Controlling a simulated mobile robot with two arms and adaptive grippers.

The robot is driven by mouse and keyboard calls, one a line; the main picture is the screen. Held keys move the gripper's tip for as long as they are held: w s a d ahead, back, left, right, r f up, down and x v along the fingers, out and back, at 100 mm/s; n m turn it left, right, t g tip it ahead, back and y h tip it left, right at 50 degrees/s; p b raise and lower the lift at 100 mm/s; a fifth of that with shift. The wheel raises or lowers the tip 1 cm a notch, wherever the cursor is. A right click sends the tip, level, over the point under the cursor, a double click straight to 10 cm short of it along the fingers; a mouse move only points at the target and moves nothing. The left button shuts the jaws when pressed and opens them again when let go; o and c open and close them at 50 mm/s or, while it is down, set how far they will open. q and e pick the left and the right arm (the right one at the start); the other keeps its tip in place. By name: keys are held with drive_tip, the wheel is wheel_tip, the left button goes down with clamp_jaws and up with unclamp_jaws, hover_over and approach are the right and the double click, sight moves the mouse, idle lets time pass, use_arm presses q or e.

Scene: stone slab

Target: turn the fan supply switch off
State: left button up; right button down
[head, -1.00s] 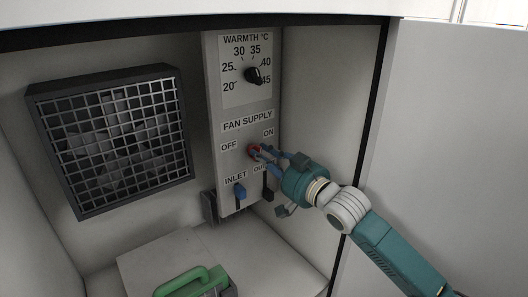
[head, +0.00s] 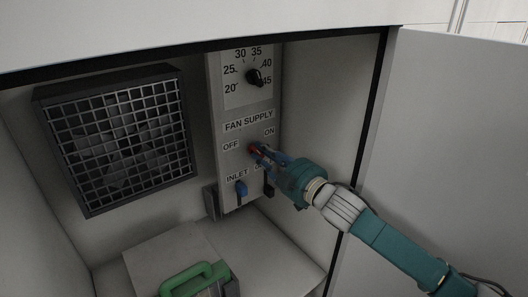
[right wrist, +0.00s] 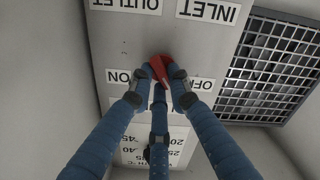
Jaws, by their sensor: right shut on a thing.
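The red fan supply switch (head: 253,148) sits on the grey control panel (head: 229,163), between the OFF label (head: 230,146) and the ON label (head: 269,132). My right gripper (head: 259,150) is shut on this switch, reaching in from the right. In the right wrist view, which shows the panel upside down, the fingers (right wrist: 161,82) close around the red switch (right wrist: 160,66) from both sides. The fingers hide part of the switch, and I cannot tell exactly which way it points. My left gripper is not in view.
A black warmth knob (head: 254,77) is above the switch. The blue inlet slider (head: 241,188) is below it, and the outlet slider (head: 268,188) is partly hidden by my gripper. A grilled fan (head: 122,140) is left. A green handle (head: 190,279) tops a box below.

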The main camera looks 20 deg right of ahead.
drive_tip(key=shift+n, duration=0.6)
drive_tip(key=c, duration=1.6)
unclamp_jaws()
drive_tip(key=shift+c, duration=0.2)
drive_tip(key=shift+s+d+f, duration=0.1)
drive_tip(key=shift+s+d, duration=0.1)
drive_tip(key=shift+s, duration=0.35)
drive_tip(key=v, duration=1.1)
